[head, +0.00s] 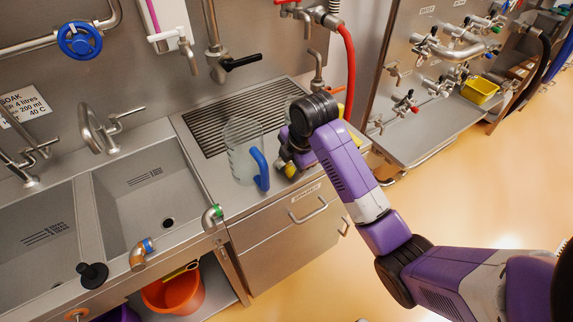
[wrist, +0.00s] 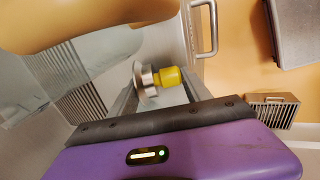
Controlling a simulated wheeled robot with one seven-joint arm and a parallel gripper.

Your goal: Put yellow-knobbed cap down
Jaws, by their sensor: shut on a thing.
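The yellow-knobbed cap (wrist: 168,77) shows in the wrist view as a yellow knob with a round metal flange on its left side. It lies sideways between the fingers of my gripper (wrist: 158,88), which is shut on it. In the head view the yellow knob (head: 290,170) shows small below my gripper (head: 286,160), over the counter's right part, right of the clear jug (head: 241,150) with a blue handle. My wrist hides much of the cap there. I cannot tell whether the cap touches the counter.
A ribbed drain grille (head: 218,118) lies behind the jug. The sink basins (head: 140,205) are to the left. A red hose (head: 350,75) hangs behind my arm. A drawer handle (head: 308,211) sticks out below the counter's front edge. An orange bucket (head: 172,294) stands underneath.

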